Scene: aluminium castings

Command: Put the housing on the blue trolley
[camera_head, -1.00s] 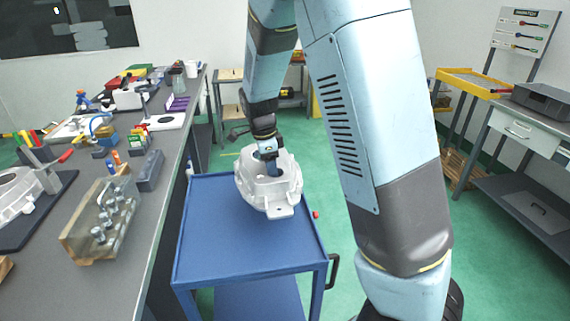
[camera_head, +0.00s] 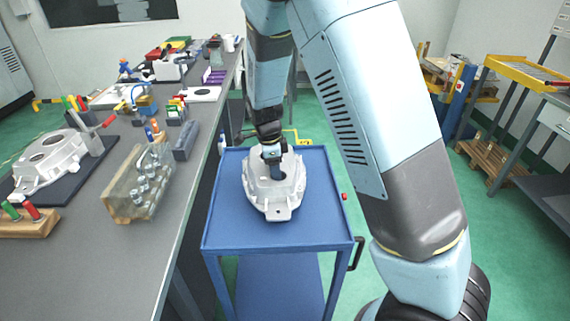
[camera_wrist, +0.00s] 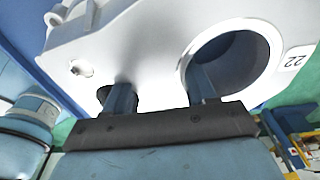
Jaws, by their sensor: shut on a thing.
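The housing (camera_head: 262,196) is a pale grey aluminium casting with round openings. In the head view it is over the top of the blue trolley (camera_head: 235,228), toward its far half. I cannot tell whether its underside touches the trolley top. My gripper (camera_head: 271,158) comes down on the housing from above and is shut on it. In the wrist view the fingers of my gripper (camera_wrist: 162,90) go into a small hole and a large round opening of the housing (camera_wrist: 140,45). A "22" label shows beside the large opening.
A workbench (camera_head: 95,255) runs along the trolley's left side. On it are another casting on a dark mat (camera_head: 85,172), a block with metal pins (camera_head: 138,190) and several tools. A yellow-topped stand (camera_head: 520,70) is at the right. The trolley's near half is clear.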

